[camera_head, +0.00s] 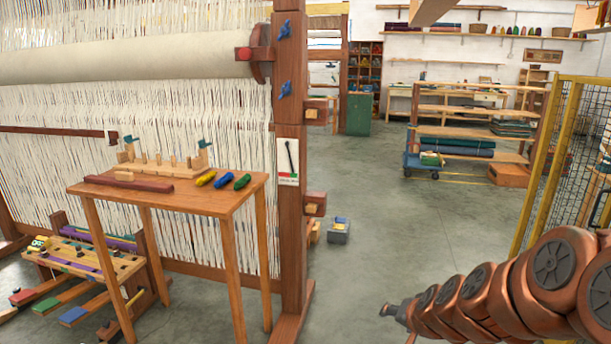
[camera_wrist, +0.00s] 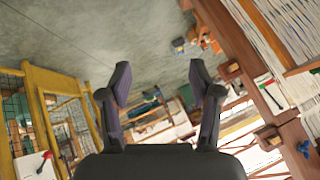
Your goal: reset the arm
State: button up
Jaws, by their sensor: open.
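My arm reaches in from the lower right of the head view, and its end, my gripper (camera_head: 389,310), is small there over bare floor. In the wrist view my gripper (camera_wrist: 160,92) shows two dark fingers spread wide apart. Nothing is between the fingers; the room behind shows through the gap. My gripper is well to the right of the wooden table (camera_head: 190,200) and apart from it. On that table lie yellow, blue and green skeins (camera_head: 224,181), a dark red bar (camera_head: 128,184) and a rack with upright pegs (camera_head: 160,160).
A large loom with white warp threads (camera_head: 225,120) and a thick wooden post (camera_head: 290,150) stands behind the table. A yellow-framed mesh cage (camera_head: 545,170) is close to my arm on the right. A shelf cart (camera_head: 470,125) stands farther back. The middle floor (camera_head: 400,220) is clear.

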jog(key=s+a+n+g+y, duration=0.1)
jog(key=s+a+n+g, duration=0.45)
jog(key=s, duration=1.15)
jog(key=s+d+r+g+h, duration=0.1)
jog(key=s+r+g, duration=0.15)
jog(key=s, duration=0.65)
jog(key=s+d+r+g+h, duration=0.1)
jog(key=s+g, duration=0.2)
jog(key=s, duration=0.6)
jog(key=s+p+v, duration=0.2)
jog(key=p+v, duration=0.8)
jog(key=s+r+p+v, duration=0.1)
jog(key=s+p+v, duration=0.1)
jog(key=p+v, duration=0.8)
jog(key=shift+s+a+r+t+p, duration=0.2)
jog(key=shift+s+r+t+p, duration=0.2)
jog(key=shift+s+r, duration=0.1)
jog(key=shift+n, duration=0.25)
jog(key=shift+c, duration=0.2)
